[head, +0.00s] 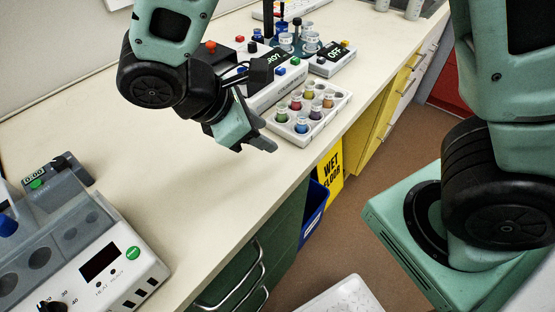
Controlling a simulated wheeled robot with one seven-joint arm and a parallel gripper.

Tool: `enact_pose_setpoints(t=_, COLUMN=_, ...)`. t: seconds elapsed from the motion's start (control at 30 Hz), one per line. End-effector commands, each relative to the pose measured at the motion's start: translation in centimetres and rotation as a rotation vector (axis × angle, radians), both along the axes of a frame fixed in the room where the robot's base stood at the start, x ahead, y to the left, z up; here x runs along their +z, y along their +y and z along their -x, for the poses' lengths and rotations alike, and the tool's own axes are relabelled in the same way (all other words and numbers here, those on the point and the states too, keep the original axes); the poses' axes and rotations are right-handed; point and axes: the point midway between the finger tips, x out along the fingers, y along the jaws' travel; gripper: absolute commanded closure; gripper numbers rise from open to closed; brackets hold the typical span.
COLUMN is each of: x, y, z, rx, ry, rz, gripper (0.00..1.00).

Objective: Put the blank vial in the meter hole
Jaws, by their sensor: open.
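My gripper (264,136) is open and empty, above the bench top just left of a white vial rack (334,114). The rack holds several small capped vials with coloured contents: green, red, purple, orange, yellow and blue. I cannot tell which vial is the blank. A long white instrument (268,95) with a dark display and coloured buttons stands behind my gripper, partly hidden by my arm. A smaller white box (331,68) with an "OFF" display stands behind the rack. I cannot tell which is the meter, and no meter hole is clearly visible.
A grey and white heat block (122,267) and a small timer (47,180) stand at the bench's left end. Jars (311,40) stand at the back. The bench between heat block and rack is clear. A yellow wet-floor sign (330,170) and a blue bin (314,208) are beside the bench.

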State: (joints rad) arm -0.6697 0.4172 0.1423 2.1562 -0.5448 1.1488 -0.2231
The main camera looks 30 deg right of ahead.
Motion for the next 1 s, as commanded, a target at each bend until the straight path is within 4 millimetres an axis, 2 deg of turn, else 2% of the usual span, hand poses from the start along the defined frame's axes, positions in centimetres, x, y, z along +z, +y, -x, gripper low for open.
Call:
enact_pose_setpoints(t=0.03, x=0.8, y=-0.1, z=2.0, rx=-0.090, ry=-0.017, rz=-0.104, gripper=0.57)
enact_pose_setpoints(t=0.1, x=1.4, y=0.3, z=4.8, rx=-0.223, ry=-0.045, rz=-0.247, gripper=0.57)
enact_pose_setpoints(t=0.2, x=2.2, y=1.0, z=7.8, rx=-0.402, ry=-0.096, rz=-0.417, gripper=0.57)
enact_pose_setpoints(t=0.33, x=2.9, y=1.7, z=10.3, rx=-0.588, ry=-0.164, rz=-0.572, gripper=0.57)
enact_pose_setpoints(t=0.53, x=3.3, y=2.1, z=11.4, rx=-0.720, ry=-0.221, rz=-0.671, gripper=0.57)
enact_pose_setpoints(t=1.0, x=3.3, y=2.1, z=11.5, rx=-0.726, ry=-0.222, rz=-0.676, gripper=0.57)
